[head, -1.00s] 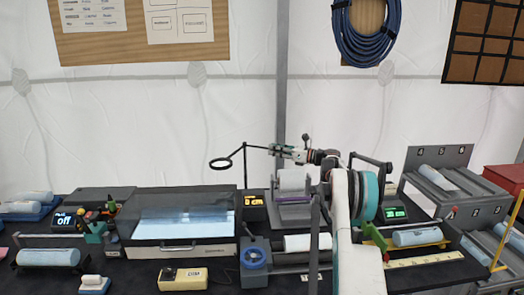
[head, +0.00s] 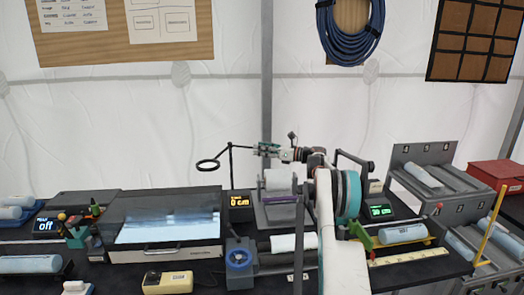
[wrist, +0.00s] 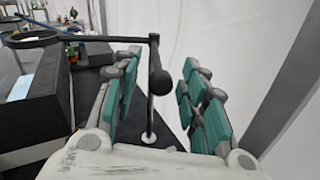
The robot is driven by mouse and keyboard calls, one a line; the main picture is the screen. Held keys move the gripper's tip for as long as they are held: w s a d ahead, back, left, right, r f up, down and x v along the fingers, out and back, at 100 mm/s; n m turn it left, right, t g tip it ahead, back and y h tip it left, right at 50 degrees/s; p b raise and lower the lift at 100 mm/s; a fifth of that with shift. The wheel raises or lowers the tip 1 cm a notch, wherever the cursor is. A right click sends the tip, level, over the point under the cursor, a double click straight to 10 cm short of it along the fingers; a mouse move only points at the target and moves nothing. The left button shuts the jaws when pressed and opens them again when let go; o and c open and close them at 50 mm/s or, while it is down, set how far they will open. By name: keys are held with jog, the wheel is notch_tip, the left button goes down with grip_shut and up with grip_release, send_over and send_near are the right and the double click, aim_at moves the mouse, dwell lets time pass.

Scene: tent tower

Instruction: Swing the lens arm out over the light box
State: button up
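The lens arm is a thin black rod on a slim upright post (head: 231,172), with a ring-shaped lens (head: 208,165) at its left end. The ring shows near the back right of the light box (head: 165,251), a dark box with a lit pale top; I cannot tell if it overhangs it. My gripper (head: 262,149) is right of the post. In the wrist view, my gripper (wrist: 163,95) is open, teal pads apart, with the arm's dark round knob (wrist: 159,82) appearing between them. No contact shows. The ring also shows at upper left (wrist: 32,38).
A small display (head: 239,201) and a roller stand (head: 280,213) are close below my gripper. A grey rack (head: 430,165) is at the right. A white tent wall (head: 130,120) is behind.

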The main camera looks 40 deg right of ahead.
jog(key=v, duration=1.2)
jog(key=shift+w+r, duration=0.1)
